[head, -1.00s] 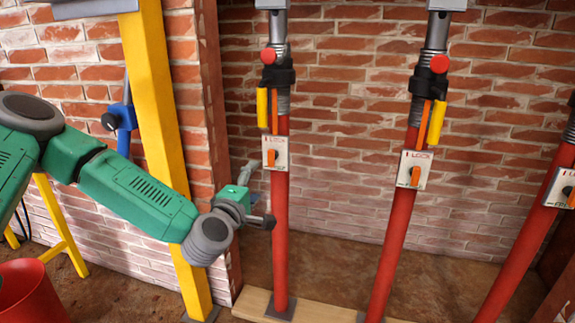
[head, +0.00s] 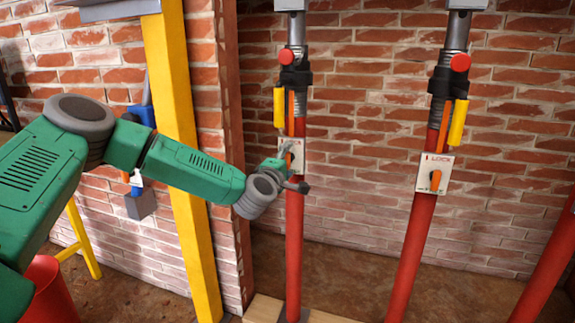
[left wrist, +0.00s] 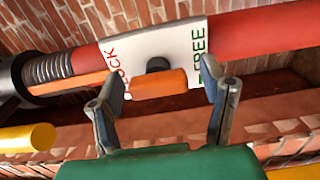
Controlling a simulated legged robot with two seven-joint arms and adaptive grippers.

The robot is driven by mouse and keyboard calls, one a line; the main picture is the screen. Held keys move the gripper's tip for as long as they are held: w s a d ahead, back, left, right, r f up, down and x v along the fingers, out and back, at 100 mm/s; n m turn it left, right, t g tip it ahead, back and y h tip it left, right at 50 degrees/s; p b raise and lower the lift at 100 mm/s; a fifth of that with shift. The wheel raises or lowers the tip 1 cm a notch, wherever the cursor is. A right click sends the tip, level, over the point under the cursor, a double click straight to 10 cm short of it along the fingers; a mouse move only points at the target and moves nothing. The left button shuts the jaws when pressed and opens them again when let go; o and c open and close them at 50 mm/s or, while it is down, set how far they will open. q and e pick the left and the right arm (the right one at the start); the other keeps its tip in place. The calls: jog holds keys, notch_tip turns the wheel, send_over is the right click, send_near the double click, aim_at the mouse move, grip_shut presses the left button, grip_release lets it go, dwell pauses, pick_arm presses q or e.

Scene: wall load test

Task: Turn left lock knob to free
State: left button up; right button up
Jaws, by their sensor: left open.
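The left lock knob (left wrist: 160,84) is an orange bar on a black hub, on a white plate (left wrist: 150,50) lettered LOCK and FREE. In the left wrist view the bar lies roughly along the red post. My left gripper (left wrist: 168,88) is open, with one finger on either side of the knob's ends; I cannot tell if either touches. In the head view my left gripper (head: 293,168) is at the plate on the left red post (head: 295,235) and hides part of the knob. My right gripper is not in view.
A second red post (head: 412,255) with its own lock plate (head: 434,173) stands to the right. A yellow handle (head: 279,107) and a black clamp (head: 296,73) sit above the left plate. A yellow beam (head: 182,160) stands behind my left arm. A brick wall is behind.

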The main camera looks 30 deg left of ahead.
pick_arm(q)
jog(key=shift+a, duration=0.1)
jog(key=c, duration=1.2)
